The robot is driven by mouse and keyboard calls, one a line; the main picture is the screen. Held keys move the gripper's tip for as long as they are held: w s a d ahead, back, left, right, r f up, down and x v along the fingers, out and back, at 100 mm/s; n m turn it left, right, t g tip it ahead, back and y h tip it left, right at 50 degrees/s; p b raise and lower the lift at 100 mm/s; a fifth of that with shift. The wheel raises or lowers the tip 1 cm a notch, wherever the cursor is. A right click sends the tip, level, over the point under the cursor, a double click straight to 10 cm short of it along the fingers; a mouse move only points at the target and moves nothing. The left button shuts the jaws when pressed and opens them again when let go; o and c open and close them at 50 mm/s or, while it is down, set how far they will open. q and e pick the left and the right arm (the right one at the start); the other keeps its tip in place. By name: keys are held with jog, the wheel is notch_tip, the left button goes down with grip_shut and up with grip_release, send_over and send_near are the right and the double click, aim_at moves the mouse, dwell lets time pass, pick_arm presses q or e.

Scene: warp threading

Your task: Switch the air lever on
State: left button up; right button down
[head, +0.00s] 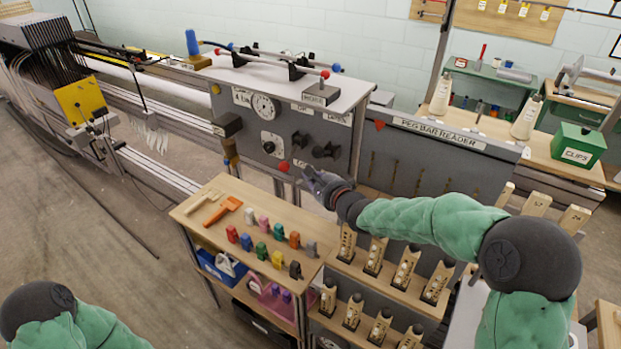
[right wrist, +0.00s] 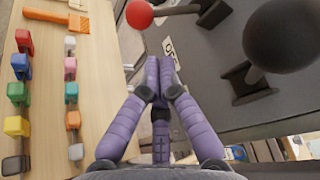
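A lever with a red ball knob (head: 283,166) sits low on the front of the grey control panel (head: 318,118). In the right wrist view its red knob (right wrist: 139,14) is at the top, beside a label (right wrist: 170,48) that seems to read OFF. No label naming it as the air lever is legible. My right gripper (head: 312,180) is just right of and below the red knob, apart from it. In the right wrist view its purple fingers (right wrist: 161,66) are together with nothing visible between them. My left gripper is out of view; only part of that arm shows.
A black knob (right wrist: 283,35) projects close to the right of my right gripper. Below lies a wooden bench top (head: 215,222) with several coloured pieces and an orange tool (head: 222,211). The PEG BAR READER panel (head: 430,160) stands to the right.

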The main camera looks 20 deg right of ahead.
aim_at(292, 154)
pick_arm(q)
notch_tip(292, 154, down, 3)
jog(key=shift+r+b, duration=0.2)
jog(key=shift+b, duration=0.9)
pick_arm(e)
jog(key=x, duration=0.7)
jog(key=shift+w, duration=0.2)
pick_arm(q)
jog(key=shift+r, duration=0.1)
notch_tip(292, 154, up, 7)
jog(key=p, duration=0.7)
pick_arm(e)
jog(key=shift+s+a+r+m+g, duration=0.45)
jog(key=shift+a+r+m, duration=0.1)
jog(key=shift+r, duration=0.25)
jog(key=shift+f, duration=0.1)
